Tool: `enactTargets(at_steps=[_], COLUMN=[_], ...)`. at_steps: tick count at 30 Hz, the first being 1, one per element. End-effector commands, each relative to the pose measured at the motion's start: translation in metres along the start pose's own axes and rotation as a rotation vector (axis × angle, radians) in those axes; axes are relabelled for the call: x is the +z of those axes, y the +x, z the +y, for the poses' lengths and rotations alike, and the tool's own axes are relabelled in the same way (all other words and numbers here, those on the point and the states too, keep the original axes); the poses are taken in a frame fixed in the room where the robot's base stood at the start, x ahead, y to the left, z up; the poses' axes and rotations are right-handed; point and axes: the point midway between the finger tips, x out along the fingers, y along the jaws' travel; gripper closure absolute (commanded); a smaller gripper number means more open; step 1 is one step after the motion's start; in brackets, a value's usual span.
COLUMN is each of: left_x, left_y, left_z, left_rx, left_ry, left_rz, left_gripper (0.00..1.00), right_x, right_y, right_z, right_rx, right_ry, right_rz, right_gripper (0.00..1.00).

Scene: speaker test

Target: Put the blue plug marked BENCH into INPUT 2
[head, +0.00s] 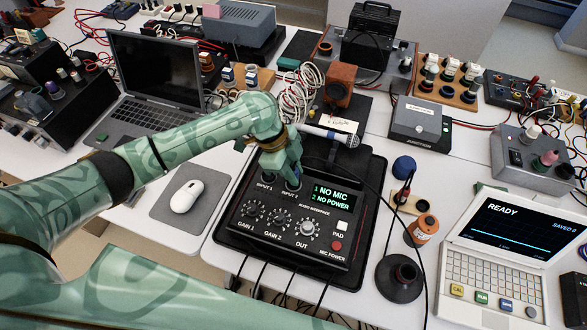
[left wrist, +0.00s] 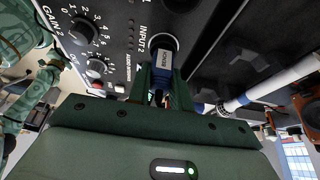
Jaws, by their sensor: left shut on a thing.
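My left gripper (head: 291,180) is shut on the blue plug (left wrist: 164,62), whose BENCH label faces the left wrist camera. The plug's front end meets the round socket (left wrist: 164,42) beside the INPUT lettering. In the head view the fingers point down over the INPUT 2 end of the black audio interface (head: 262,232). How deep the plug sits cannot be told; the fingers hide part of it. INPUT 1 lies just left. The interface screen (head: 331,197) reads "1 NO MIC" and "2 NO POWER". My right gripper is not in view.
A microphone (head: 345,138) lies behind the interface, close to my left gripper. Blue-and-white plugs (head: 252,75) stand on a wooden block at the back. A mouse (head: 187,196) is at left. The white laptop (head: 512,238) at right reads READY, SAVED 0. Cables hang in front.

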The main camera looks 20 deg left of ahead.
Motion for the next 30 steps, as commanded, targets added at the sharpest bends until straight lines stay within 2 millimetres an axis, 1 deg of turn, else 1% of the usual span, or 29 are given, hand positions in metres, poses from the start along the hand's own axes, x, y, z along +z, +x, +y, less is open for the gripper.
enactTargets(at_steps=[25,26,27,28,30], left_x=[0.0016,0.0016,0.0016,0.0016,0.0016], left_y=[0.0041,0.0041,0.0041,0.0041,0.004], left_z=[0.0001,0.0001,0.0001,0.0001,0.0001], left_rx=[0.001,0.001,0.001,0.0,0.0], left_ry=[0.001,0.001,0.001,0.0,0.0], left_rz=[0.0,0.0,0.0,0.0,0.0], left_gripper=[1.0,0.71,0.6,0.54,0.54], right_x=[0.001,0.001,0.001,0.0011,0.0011], right_y=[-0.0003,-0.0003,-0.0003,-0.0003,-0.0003], right_z=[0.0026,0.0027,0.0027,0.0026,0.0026], right_rx=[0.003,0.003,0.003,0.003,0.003], right_ry=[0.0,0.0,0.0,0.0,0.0], right_rz=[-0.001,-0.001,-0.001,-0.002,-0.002], right_gripper=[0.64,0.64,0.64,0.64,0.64])
